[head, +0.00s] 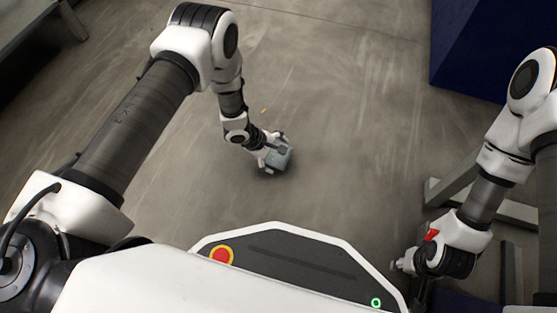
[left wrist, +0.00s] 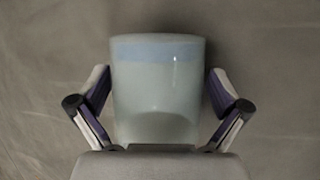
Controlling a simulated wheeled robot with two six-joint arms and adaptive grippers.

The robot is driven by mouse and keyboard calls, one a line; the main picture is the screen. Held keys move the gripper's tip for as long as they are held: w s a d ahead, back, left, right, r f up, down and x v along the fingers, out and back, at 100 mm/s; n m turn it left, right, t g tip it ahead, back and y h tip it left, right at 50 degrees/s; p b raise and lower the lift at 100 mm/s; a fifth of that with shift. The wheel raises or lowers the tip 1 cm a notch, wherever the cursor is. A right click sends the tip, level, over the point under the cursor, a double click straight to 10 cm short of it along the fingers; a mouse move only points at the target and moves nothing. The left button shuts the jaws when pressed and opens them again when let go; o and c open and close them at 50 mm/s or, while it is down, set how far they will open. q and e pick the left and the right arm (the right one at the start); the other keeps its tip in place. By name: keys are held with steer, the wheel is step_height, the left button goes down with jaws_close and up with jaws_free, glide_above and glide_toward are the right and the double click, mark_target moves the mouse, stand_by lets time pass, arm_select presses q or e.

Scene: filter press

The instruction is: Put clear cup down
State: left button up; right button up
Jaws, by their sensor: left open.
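The clear cup (head: 279,155) is at my left gripper (head: 270,160) in the head view, over the grey floor. In the left wrist view the cup (left wrist: 157,90) is pale and translucent with a bluish band near its top edge. My left gripper's fingers (left wrist: 158,115) stand open on both sides of it, with a narrow gap visible at each side. A dark shadow lies close below the cup on the floor. My right gripper (head: 402,264) is at the lower right in the head view, too small to tell its opening.
The concrete floor (head: 330,110) around the cup is mostly clear. A tiny orange bit (head: 264,110) lies on it. A dark blue block (head: 480,50) stands at the upper right, and a grey metal frame (head: 500,205) is at the right. A bench (head: 30,20) is at the upper left.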

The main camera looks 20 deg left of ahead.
arm_select(q)
steer(key=c, duration=1.1)
